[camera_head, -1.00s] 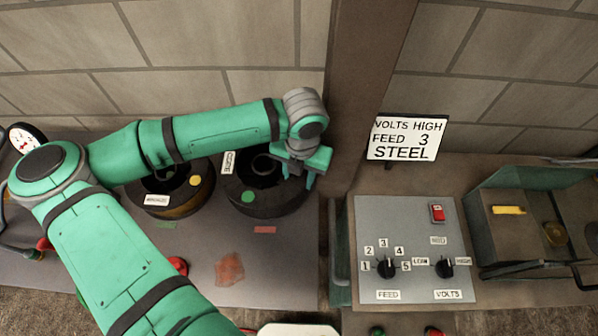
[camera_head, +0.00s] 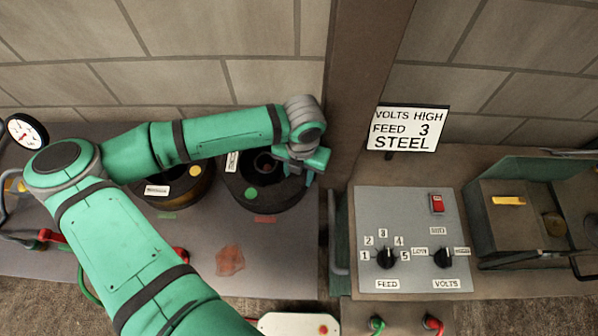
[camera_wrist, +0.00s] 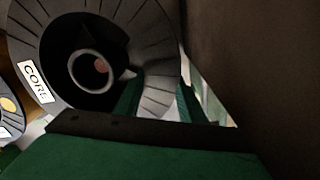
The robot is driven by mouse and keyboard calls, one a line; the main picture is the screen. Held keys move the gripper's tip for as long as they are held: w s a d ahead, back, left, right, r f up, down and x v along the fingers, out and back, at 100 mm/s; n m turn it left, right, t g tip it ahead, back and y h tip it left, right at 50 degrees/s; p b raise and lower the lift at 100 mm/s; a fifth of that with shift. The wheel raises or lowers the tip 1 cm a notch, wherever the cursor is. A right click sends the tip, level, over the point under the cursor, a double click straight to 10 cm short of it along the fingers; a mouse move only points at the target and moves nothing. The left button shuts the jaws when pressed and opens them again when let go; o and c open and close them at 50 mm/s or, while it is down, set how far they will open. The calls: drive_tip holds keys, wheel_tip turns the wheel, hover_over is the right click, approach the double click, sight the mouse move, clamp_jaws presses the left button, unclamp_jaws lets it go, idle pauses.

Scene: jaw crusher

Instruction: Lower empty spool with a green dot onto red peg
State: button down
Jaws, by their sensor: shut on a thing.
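The dark spool with a green dot (camera_head: 251,193) is at the back of the left table, its flange facing up. My gripper (camera_head: 296,170) is at its right side, shut on the spool's rim. In the wrist view the spool (camera_wrist: 165,60) fills the upper left, and my gripper's fingers (camera_wrist: 158,98) straddle its rim. Through the hub's hole, a reddish round end, likely the red peg (camera_wrist: 101,65), shows inside the ring. It also shows faintly in the head view (camera_head: 266,167). The gap under the spool is hidden.
A second spool with a yellow dot (camera_head: 186,186) stands just left. A brown post (camera_head: 365,90) rises close to the right of my gripper. A grey control panel (camera_head: 413,240) and an open green box (camera_head: 510,225) are farther right.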

drive_tip(key=c, duration=1.1)
unclamp_jaws()
drive_tip(key=shift+r, duration=0.1)
wheel_tip(320, 180, up, 11)
drive_tip(key=shift+d+f, duration=0.15)
drive_tip(key=shift+f, duration=0.05)
